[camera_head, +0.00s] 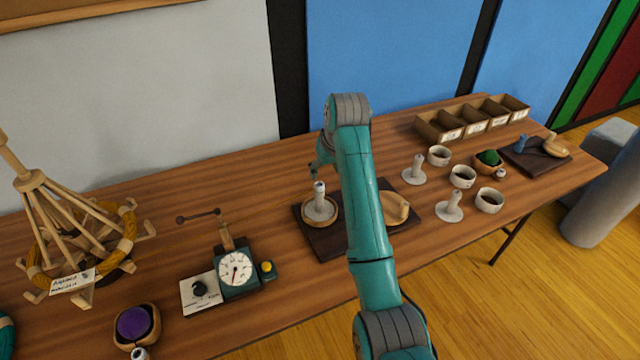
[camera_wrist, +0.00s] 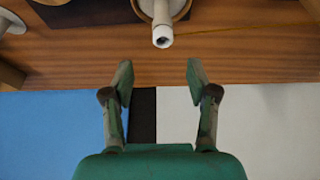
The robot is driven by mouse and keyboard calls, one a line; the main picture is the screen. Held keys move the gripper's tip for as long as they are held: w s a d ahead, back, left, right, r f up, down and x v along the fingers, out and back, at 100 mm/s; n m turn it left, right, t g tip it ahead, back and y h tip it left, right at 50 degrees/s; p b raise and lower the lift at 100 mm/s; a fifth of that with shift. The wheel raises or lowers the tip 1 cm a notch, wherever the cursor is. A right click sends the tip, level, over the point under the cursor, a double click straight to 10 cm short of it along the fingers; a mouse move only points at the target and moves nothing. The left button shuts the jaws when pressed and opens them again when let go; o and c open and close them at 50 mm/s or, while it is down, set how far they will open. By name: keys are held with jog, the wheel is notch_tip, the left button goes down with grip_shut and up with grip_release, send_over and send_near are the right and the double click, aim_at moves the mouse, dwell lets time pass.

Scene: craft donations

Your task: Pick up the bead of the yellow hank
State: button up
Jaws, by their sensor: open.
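Yellow yarn (camera_head: 127,228) is looped around the wooden swift (camera_head: 62,222) at the left of the head view. I cannot make out for certain which small part is its bead. A white spindle with a pale cylindrical tip (camera_head: 319,187) stands upright in a round wooden dish (camera_head: 333,221) on a dark board. That tip also shows in the wrist view (camera_wrist: 162,37), ahead of my fingertips and roughly centred between them, not touched. My gripper (camera_wrist: 158,76) is open and empty.
A dial device (camera_head: 237,268) stands between swift and board. A purple ball in a bowl (camera_head: 134,323) is at the front left. White cups (camera_head: 462,177), white stands (camera_head: 449,207) and a divided wooden box (camera_head: 439,127) are at the right. Bare tabletop lies around the dark board (camera_head: 329,250).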

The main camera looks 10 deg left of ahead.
aim_at(319, 185)
jog(key=shift+x, duration=3.85)
jog(key=shift+s+a, duration=0.15)
jog(key=c, duration=0.8)
